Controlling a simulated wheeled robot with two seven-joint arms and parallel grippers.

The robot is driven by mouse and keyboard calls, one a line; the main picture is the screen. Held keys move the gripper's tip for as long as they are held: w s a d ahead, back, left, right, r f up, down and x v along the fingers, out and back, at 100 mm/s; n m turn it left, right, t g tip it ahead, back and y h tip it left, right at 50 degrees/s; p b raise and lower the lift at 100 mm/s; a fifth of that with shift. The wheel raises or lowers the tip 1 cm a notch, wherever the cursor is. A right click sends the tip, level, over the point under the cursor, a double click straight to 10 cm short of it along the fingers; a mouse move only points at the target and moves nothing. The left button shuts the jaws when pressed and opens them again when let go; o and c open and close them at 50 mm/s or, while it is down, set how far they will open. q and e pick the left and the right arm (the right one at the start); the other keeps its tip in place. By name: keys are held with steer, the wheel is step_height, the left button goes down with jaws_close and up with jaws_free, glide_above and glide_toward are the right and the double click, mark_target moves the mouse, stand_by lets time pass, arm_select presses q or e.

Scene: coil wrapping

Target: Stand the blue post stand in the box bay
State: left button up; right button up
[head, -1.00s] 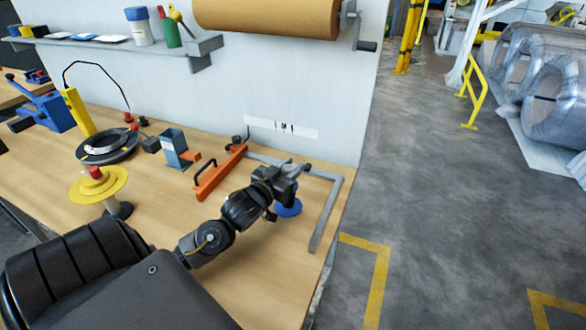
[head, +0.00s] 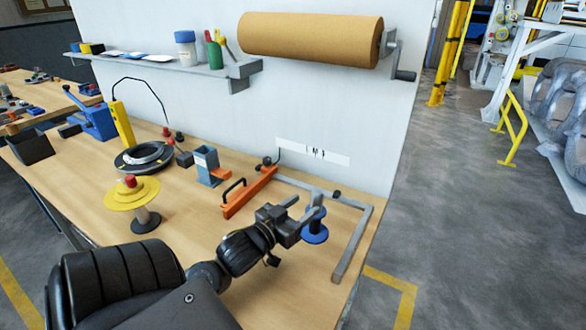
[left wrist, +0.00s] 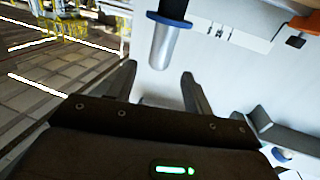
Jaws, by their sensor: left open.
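The blue post stand (head: 315,236) stands upright on the bench, its round blue base down and its grey post up. It is inside the corner of the grey angled frame (head: 352,243), which seems to edge the box bay. My left gripper (head: 307,217) is open just left of the post, fingers pointing at it. In the left wrist view the post stand (left wrist: 161,48) appears upside down, beyond the two spread fingers (left wrist: 158,85), with a visible gap and nothing held. My right gripper is not in view.
An orange bar with a black handle (head: 248,192) lies left of the frame. A blue-grey bracket (head: 207,165), a yellow disc stand (head: 131,193) and a black coil (head: 144,157) stand farther left. A brown paper roll (head: 310,40) hangs on the wall above.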

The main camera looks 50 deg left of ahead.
arm_select(q)
steer(key=shift+s+d, duration=0.15)
steer(key=shift+s, duration=1.85)
